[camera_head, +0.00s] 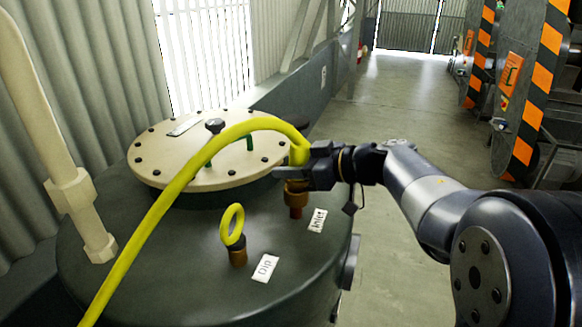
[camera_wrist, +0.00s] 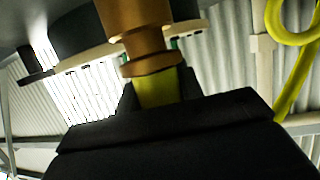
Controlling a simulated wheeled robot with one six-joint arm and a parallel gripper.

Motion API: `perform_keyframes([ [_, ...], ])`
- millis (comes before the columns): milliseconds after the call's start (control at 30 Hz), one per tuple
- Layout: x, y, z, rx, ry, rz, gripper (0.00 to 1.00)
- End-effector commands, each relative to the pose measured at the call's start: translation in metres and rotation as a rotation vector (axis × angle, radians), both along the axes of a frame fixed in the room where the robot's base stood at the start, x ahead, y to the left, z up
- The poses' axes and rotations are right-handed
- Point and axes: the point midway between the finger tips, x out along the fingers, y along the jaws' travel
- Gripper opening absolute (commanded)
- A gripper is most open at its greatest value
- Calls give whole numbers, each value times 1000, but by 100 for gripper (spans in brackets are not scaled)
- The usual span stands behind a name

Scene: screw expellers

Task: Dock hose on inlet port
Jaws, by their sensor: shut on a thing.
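The yellow hose (camera_head: 205,158) arches in from the lower left, and its end turns down into my gripper (camera_head: 296,171). My gripper is shut on the hose near that end. The brass inlet port (camera_head: 296,198) stands on the dark tank directly below the gripper, beside the "Inlet" label (camera_head: 317,220). In the wrist view, brass (camera_wrist: 138,20) with a wider collar (camera_wrist: 152,63) lines up with the yellow hose (camera_wrist: 158,90) between the jaws. The fingers partly hide the joint, so I cannot tell whether the hose is seated on the port or just meeting it.
A brass dip port (camera_head: 237,254) with a yellow ring (camera_head: 231,222) stands left of the inlet, by the "Dip" label (camera_head: 265,267). A bolted cream lid (camera_head: 200,165) lies behind. A pale pipe (camera_head: 70,190) rises at left. The floor (camera_head: 400,115) behind the arm is clear.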

Motion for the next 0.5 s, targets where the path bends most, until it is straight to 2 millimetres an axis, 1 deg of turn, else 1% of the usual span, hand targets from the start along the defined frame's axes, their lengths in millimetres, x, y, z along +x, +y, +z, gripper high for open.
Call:
perform_keyframes([
  [200,0,0,9,0,-4,0,0],
  [500,0,0,16,1,-4,0,0],
])
